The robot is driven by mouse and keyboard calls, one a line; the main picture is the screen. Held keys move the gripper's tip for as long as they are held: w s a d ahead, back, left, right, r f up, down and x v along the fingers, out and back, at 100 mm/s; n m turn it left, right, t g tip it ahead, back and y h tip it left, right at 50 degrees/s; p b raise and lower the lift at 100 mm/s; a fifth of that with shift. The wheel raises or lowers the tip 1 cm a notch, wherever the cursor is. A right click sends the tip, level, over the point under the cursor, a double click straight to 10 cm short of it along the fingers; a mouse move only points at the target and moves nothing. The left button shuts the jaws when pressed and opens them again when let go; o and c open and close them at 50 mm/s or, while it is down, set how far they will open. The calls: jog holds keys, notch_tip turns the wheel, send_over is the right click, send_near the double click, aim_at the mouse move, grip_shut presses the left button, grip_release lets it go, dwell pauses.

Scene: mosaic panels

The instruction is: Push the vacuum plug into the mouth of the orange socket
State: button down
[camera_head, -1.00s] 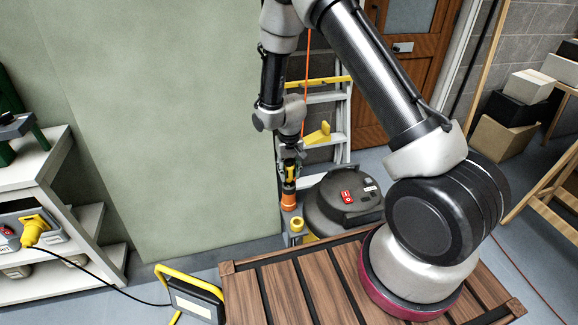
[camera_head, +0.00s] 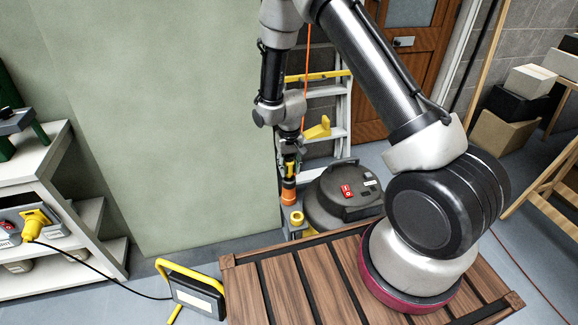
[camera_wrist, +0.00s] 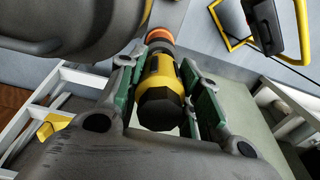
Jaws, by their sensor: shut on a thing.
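The vacuum plug (camera_wrist: 162,80) is yellow and black. My gripper (camera_wrist: 160,88) is shut on it, with a green-lined finger on each side. In the head view my gripper (camera_head: 289,165) is small and points down, with a bit of the yellow plug (camera_head: 290,170) showing. The orange socket (camera_head: 288,197) is right below the plug, beside the vacuum. In the wrist view the orange socket (camera_wrist: 158,36) is in line with the plug's dark far end. I cannot tell how deep the plug is in its mouth.
The dark round vacuum (camera_head: 335,205) with a red switch stands close right of the socket. A stepladder (camera_head: 325,105) is behind the gripper. A green-grey panel (camera_head: 180,120) is to the left. A work light (camera_head: 195,293) stands front left.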

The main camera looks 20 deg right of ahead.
jog(key=shift+f, duration=1.75)
jog(key=c, duration=0.9)
grip_release()
